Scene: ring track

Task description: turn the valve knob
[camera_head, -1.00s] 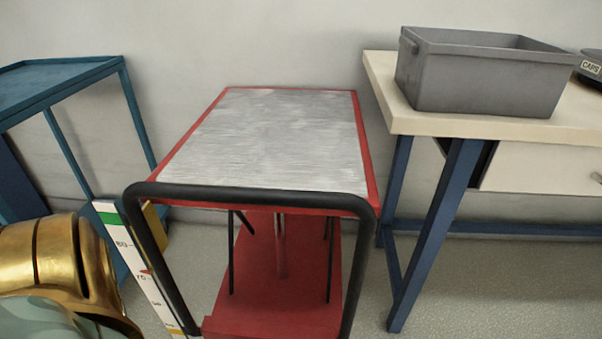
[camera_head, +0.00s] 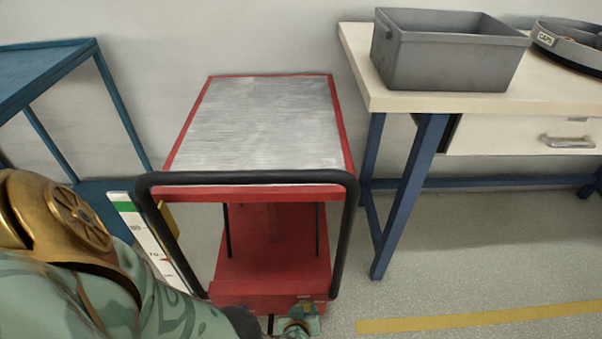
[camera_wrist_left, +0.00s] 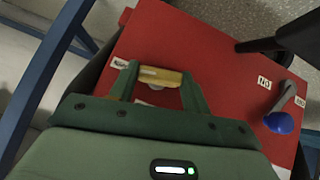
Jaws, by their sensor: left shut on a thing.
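The valve knob (camera_wrist_left: 160,77) is a short yellow piece on the red panel (camera_wrist_left: 205,45) of the cart in the left wrist view. My left gripper (camera_wrist_left: 158,84) has one green finger on each side of it and is shut on it. In the head view my left gripper (camera_head: 297,325) is at the bottom edge, low in front of the red cart (camera_head: 270,255); the knob is not clear there. My right gripper is not in view.
A grey lever with a blue ball (camera_wrist_left: 282,122) is on the same panel, right of my gripper. A scale board (camera_head: 150,240) stands left of the cart. A workbench (camera_head: 420,105) with a grey bin (camera_head: 450,65) stands to the right. Floor at front right is clear.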

